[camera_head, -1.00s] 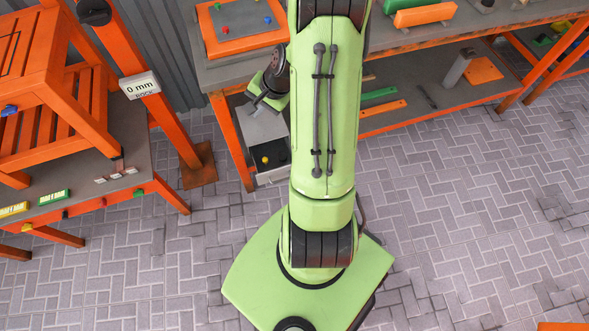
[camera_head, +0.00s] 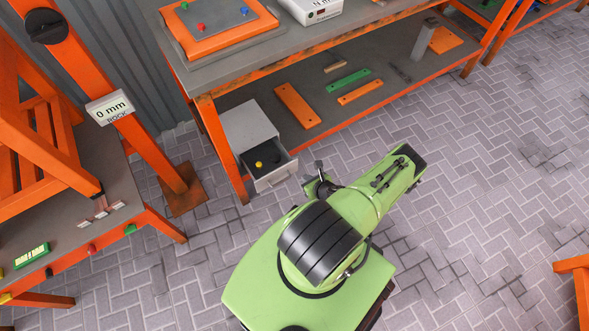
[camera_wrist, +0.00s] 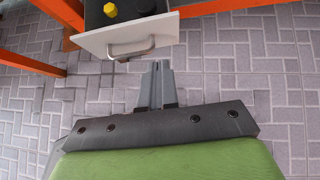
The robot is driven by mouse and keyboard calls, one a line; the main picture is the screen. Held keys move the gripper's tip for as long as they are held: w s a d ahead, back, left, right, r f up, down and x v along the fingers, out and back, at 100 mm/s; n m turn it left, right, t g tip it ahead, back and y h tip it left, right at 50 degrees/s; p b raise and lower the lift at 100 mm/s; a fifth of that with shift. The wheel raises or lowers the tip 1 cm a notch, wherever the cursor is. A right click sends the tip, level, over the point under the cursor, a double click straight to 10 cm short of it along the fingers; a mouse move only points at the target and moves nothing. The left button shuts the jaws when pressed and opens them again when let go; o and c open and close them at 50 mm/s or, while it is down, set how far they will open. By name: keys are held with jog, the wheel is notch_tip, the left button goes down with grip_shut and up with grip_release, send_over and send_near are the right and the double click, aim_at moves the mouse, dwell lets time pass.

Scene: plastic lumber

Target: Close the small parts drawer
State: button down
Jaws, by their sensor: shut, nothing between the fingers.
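The small parts drawer (camera_head: 272,176) is pulled out of a light grey cabinet (camera_head: 248,124) under the workbench. In the wrist view its white front (camera_wrist: 128,37) and metal handle (camera_wrist: 131,49) are at the top. A yellow knob-like part (camera_head: 259,165) and a dark round part (camera_head: 274,161) lie inside it. My gripper (camera_head: 311,188) is just right of the drawer front in the head view. In the wrist view my gripper (camera_wrist: 157,66) is shut and empty, its tips just short of the drawer front, below and right of the handle. A small gap of floor seems to show between them.
An orange workbench leg (camera_head: 222,150) stands left of the drawer. The lower shelf (camera_head: 320,130) holds orange and green bars. An orange post with a "0 mm" sign (camera_head: 110,107) is at left. The paved floor (camera_head: 480,200) is open at right.

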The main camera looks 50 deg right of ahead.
aim_at(290, 165)
jog(key=b+x, duration=0.1)
jog(key=x, duration=0.2)
jog(key=w+r+b+x, duration=0.1)
jog(key=x, duration=0.2)
jog(key=b+x, duration=0.1)
jog(key=x, duration=0.2)
jog(key=shift+w+d+r, duration=0.2)
jog(key=shift+w+r, duration=0.05)
jog(key=shift+w, duration=0.05)
jog(key=shift+w+d+b, duration=0.1)
jog(key=shift+w+b, duration=0.15)
jog(key=shift+b, duration=0.05)
jog(key=shift+r, duration=0.1)
